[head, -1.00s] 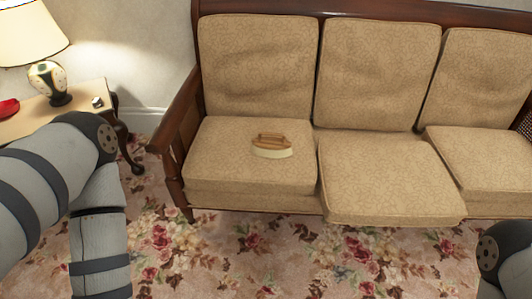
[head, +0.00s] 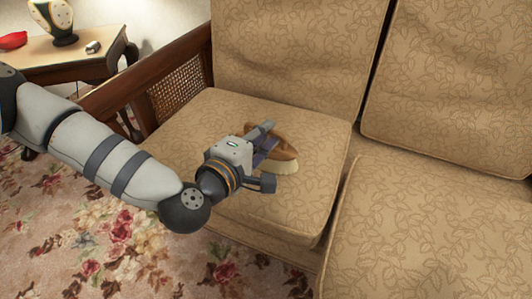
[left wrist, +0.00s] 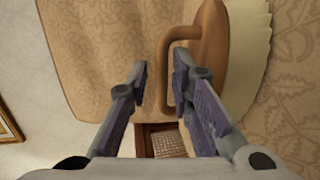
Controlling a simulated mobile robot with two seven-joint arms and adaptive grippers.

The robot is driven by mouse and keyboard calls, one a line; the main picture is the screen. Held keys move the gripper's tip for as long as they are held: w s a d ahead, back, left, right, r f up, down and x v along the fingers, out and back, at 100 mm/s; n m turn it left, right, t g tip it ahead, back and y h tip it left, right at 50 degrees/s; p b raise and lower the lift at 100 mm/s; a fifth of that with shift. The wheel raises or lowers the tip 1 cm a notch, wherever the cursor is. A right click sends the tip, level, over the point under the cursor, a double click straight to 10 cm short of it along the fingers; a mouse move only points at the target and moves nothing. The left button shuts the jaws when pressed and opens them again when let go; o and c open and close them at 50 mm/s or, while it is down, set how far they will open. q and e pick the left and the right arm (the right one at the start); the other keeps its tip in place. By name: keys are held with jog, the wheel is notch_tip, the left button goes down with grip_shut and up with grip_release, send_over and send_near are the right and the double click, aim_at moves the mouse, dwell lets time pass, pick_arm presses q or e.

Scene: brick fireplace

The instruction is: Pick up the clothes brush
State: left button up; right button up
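The clothes brush, with a brown wooden back and pale bristles, lies on the left seat cushion of the sofa (head: 290,149). In the left wrist view its back (left wrist: 209,45) and loop handle are at upper right, pale bristles at the right. My left gripper (head: 266,147) is over the brush in the head view and partly hides it. In the left wrist view the left gripper (left wrist: 160,78) is open. The handle's outer bar shows between the fingers, and the right finger overlaps the handle's opening. I cannot tell whether they touch. My right gripper is out of view.
The sofa's wooden arm with a cane panel (head: 176,98) stands left of the cushion. A side table (head: 62,72) with a lamp base and a red object is at upper left. The middle seat cushion (head: 430,235) is bare. Floral carpet (head: 100,235) lies in front.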

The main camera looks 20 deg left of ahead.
pick_arm(q)
jog(key=shift+f+x, duration=0.2)
jog(key=shift+x, duration=1.05)
jog(key=shift+r, duration=0.1)
grip_shut()
jog(key=shift+r, duration=0.1)
